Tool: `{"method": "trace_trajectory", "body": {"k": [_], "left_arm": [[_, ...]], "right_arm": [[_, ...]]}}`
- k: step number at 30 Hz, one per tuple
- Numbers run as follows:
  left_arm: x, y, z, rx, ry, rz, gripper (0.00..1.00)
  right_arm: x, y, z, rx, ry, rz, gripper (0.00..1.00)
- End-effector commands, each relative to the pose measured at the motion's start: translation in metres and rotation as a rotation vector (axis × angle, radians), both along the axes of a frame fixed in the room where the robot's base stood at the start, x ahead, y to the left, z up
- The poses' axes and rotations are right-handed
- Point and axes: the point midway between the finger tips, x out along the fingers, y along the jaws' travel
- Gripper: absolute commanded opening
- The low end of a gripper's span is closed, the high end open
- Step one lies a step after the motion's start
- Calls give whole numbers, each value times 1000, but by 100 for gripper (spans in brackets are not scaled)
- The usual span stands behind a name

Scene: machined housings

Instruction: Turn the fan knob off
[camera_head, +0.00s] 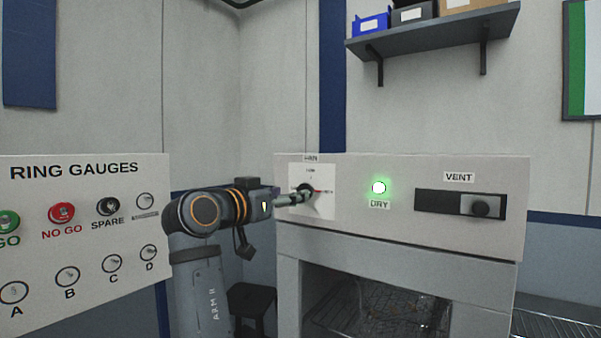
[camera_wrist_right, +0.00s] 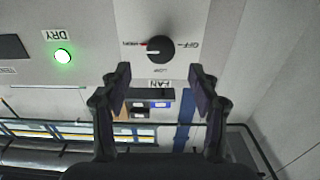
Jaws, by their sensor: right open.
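The fan knob (camera_wrist_right: 160,49) is round and black on a white dial plate on the light panel. In the right wrist view, which looks upside down, its red mark points left towards a red word that seems to read HIGH. OFF is printed on the knob's other side, and LOW and FAN also show. In the head view the dial plate (camera_head: 325,174) is partly covered by my right gripper (camera_head: 304,195). The right wrist view shows this gripper (camera_wrist_right: 161,82) open and empty, with the knob just beyond and between its fingertips, apparently not touched. My left gripper is not in view.
A green-lit DRY lamp (camera_head: 378,188) and a VENT slider (camera_head: 480,207) sit right of the dial. A RING GAUGES board (camera_head: 88,225) stands left. A shelf (camera_head: 435,32) with bins hangs above. An open chamber with a wire rack lies below the panel.

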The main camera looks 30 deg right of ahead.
Motion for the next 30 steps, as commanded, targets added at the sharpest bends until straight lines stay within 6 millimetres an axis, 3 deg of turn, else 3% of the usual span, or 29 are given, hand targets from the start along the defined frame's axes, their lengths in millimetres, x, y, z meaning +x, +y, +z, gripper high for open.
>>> {"method": "trace_trajectory", "body": {"k": [3,9,20,30], "left_arm": [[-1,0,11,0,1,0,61],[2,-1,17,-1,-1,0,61],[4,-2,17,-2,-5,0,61],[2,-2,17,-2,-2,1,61]], "right_arm": [[10,-26,2,-3,1,-5,62],[20,-49,-1,-1,2,-1,62],[23,-54,-3,1,1,1,60],[23,-54,-2,1,1,1,14]]}}
